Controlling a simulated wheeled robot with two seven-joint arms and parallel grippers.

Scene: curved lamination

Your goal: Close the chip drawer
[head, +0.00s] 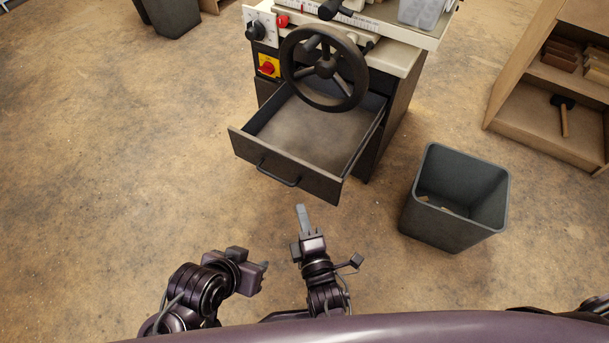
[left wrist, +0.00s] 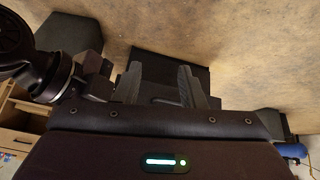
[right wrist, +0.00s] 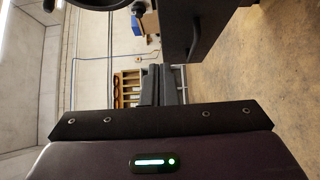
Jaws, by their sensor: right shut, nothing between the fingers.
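The chip drawer (head: 285,165) is a dark, empty-looking tray pulled out from the machine's base, its floor and side walls exposed. Its bar handle (head: 278,175) is on the front panel. In the right wrist view the handle (right wrist: 193,42) shows at the top, right of the fingers. My right gripper (head: 301,218) is shut and empty, in front of the drawer panel's right part, with a visible gap to it. My left gripper (head: 264,267) is lower and further left, away from the drawer; its fingers (left wrist: 160,85) are apart in the left wrist view, with nothing visibly gripped.
A dark handwheel (head: 324,68) overhangs the drawer's rear. A grey bin (head: 415,205) with a few scraps stands right of the drawer. A wooden shelf (head: 545,132) with a mallet (head: 564,115) is at the far right. The floor left of the drawer is clear.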

